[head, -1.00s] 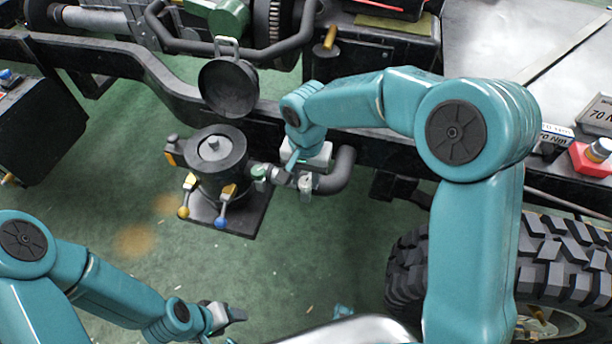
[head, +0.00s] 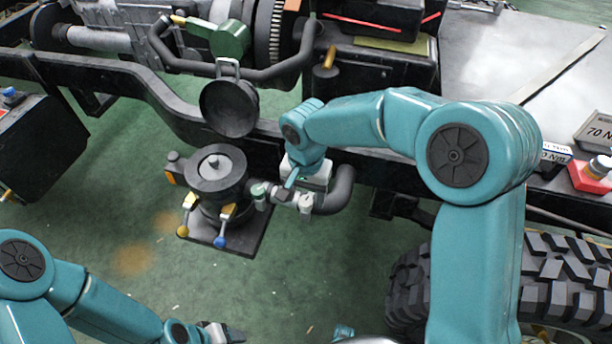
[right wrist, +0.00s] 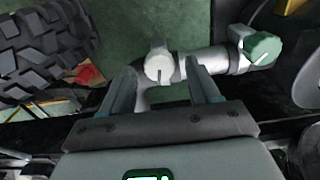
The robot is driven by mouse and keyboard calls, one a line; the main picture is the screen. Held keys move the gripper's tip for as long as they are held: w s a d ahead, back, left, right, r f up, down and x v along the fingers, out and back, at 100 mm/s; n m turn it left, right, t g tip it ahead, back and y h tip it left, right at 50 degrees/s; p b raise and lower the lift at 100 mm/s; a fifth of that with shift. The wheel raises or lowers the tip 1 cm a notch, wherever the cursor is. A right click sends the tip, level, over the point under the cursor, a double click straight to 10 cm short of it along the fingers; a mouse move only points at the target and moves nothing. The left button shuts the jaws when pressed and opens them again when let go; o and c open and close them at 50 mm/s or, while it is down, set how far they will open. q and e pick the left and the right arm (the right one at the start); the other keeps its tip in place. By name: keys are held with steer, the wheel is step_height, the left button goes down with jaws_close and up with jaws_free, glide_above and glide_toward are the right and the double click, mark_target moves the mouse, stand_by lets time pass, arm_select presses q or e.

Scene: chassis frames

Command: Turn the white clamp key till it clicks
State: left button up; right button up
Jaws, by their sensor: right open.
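The white clamp key (head: 306,204) sits on the pipe joint beside the black canister (head: 216,176). In the right wrist view the key (right wrist: 159,69) is a round white knob with a dark mark, seen between and beyond the fingertips. My right gripper (right wrist: 156,84) is open and empty, its two fingers apart on either side of the key's line; contact cannot be told. In the head view my right gripper (head: 291,183) is partly hidden by its own wrist. My left gripper (head: 224,333) is at the bottom edge, far from the key, its jaws unclear.
A green knob (right wrist: 263,48) is on the same pipe, right of the key in the wrist view. A black curved hose (head: 342,190) and the chassis rail (head: 385,162) are close to my right wrist. A large tyre (head: 560,275) stands at lower right. Green floor lies open left of centre.

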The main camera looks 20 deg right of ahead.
mark_target(306, 200)
arm_select(q)
step_height(306, 200, up, 4)
steer(key=p, duration=0.3)
steer(key=shift+f, duration=0.25)
arm_select(e)
step_height(306, 200, up, 16)
arm_select(q)
steer(key=shift+s, duration=0.1)
arm_select(e)
steer(key=shift+f, duration=0.15)
